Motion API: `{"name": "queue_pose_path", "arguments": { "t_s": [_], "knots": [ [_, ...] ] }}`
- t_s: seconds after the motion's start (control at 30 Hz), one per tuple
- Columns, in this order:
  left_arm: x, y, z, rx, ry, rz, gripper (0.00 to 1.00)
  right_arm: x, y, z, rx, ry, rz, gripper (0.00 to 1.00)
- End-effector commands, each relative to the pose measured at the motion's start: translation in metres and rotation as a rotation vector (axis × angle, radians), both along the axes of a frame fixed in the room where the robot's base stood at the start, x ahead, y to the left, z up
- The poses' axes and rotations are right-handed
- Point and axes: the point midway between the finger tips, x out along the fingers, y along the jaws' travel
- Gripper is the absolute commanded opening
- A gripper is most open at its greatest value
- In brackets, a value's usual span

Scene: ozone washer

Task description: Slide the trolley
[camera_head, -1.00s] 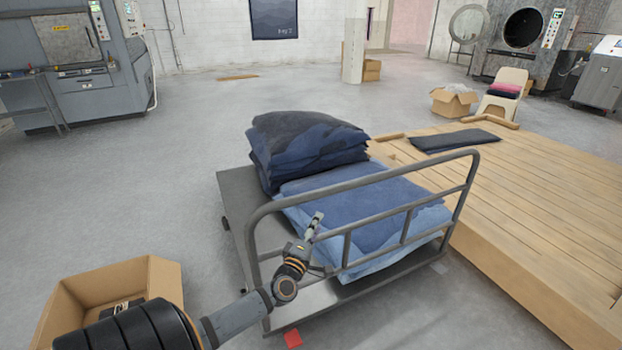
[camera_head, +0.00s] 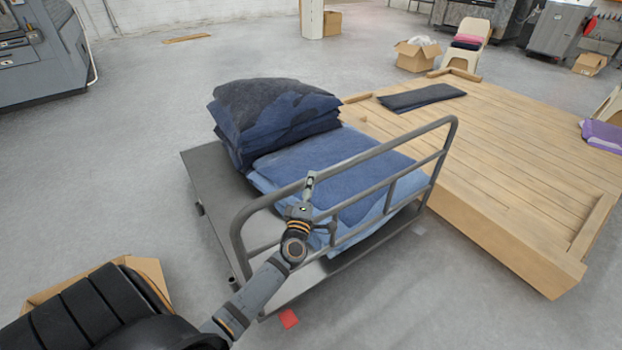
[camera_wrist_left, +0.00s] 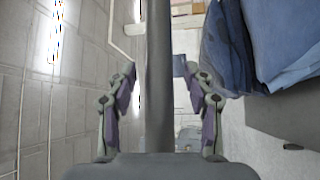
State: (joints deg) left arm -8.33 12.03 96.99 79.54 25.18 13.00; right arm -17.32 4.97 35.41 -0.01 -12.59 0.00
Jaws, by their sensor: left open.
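The grey trolley (camera_head: 205,175) stands in the middle of the head view, with a tubular handle rail (camera_head: 400,142) along its near side. It carries a tall pile of dark folded jeans (camera_head: 270,112) and a lower pile of lighter blue denim (camera_head: 345,165). My left gripper (camera_head: 312,195) is at the handle rail, near its left part. In the left wrist view, the open fingers (camera_wrist_left: 160,105) stand on either side of a grey bar (camera_wrist_left: 159,60), with gaps visible beside it. My right gripper is not in view.
A wooden platform (camera_head: 500,180) lies close along the trolley's right side, with a dark folded garment (camera_head: 420,97) on it. A cardboard box (camera_head: 150,275) is at the lower left. A red marker (camera_head: 289,318) lies on the floor before the trolley.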

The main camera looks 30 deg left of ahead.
Motion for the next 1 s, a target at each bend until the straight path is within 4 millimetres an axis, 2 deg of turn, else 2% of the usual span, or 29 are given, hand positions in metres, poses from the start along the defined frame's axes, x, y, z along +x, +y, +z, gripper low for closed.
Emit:
{"name": "queue_pose_path", "arguments": {
  "t_s": [0.1,0.2,0.47,0.87,1.0],
  "knots": [
    [0.015,0.006,0.002,0.000,-0.001,0.000,0.52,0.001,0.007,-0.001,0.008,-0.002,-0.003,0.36],
    [0.020,0.009,0.003,0.001,0.000,0.000,0.52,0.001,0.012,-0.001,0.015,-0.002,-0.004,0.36],
    [0.022,0.009,0.003,0.000,0.000,0.000,0.52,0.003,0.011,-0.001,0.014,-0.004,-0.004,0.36],
    [0.021,0.009,0.003,0.000,0.000,0.000,0.00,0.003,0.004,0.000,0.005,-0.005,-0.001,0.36],
    [0.021,0.009,0.003,0.000,0.001,0.000,0.00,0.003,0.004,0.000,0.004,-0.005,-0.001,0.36]
  ]
}}
